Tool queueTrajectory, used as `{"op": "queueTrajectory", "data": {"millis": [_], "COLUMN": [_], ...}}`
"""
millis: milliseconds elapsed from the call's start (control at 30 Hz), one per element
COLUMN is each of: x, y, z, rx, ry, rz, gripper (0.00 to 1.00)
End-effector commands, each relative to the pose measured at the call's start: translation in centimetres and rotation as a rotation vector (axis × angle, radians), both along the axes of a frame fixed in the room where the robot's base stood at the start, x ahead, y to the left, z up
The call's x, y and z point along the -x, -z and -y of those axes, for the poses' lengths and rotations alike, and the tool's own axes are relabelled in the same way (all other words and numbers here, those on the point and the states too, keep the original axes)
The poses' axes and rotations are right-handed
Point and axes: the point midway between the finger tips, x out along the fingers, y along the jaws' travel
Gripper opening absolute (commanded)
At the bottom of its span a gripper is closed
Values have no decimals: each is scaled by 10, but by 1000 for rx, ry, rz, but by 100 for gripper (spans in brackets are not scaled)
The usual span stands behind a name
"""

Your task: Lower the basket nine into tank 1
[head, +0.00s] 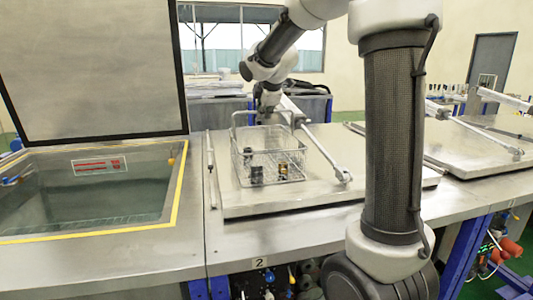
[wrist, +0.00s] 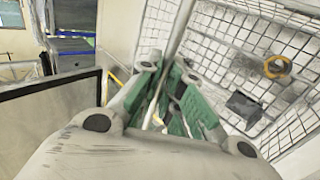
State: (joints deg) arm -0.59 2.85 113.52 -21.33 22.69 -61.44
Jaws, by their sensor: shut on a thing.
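The wire basket (head: 273,178) hangs or rests over the closed lid of the station marked 2; I cannot tell whether it touches the lid. It is upright and holds a few small dark and yellowish parts. My gripper (head: 267,112) is above it, shut on its raised handle. In the wrist view my gripper's green-padded fingers (wrist: 168,100) close around the handle rod, and the basket mesh (wrist: 240,45) fills the right side. An open tank (head: 95,190) with a yellow-edged rim is at the left, with liquid inside; its number is not visible.
The raised lid (head: 90,70) of the open tank stands upright behind it. The closed lid (head: 320,185) under the basket carries a strut arm (head: 322,152). Another closed lid (head: 470,150) is at the right.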

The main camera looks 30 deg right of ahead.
Motion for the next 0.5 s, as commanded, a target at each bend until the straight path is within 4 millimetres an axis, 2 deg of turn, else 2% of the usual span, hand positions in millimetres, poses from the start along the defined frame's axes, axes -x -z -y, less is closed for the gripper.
{"op": "queueTrajectory", "data": {"millis": [500], "x": [-1], "y": [-27], "z": [0], "rx": [0], "ry": [0], "rz": [6], "gripper": [0]}}
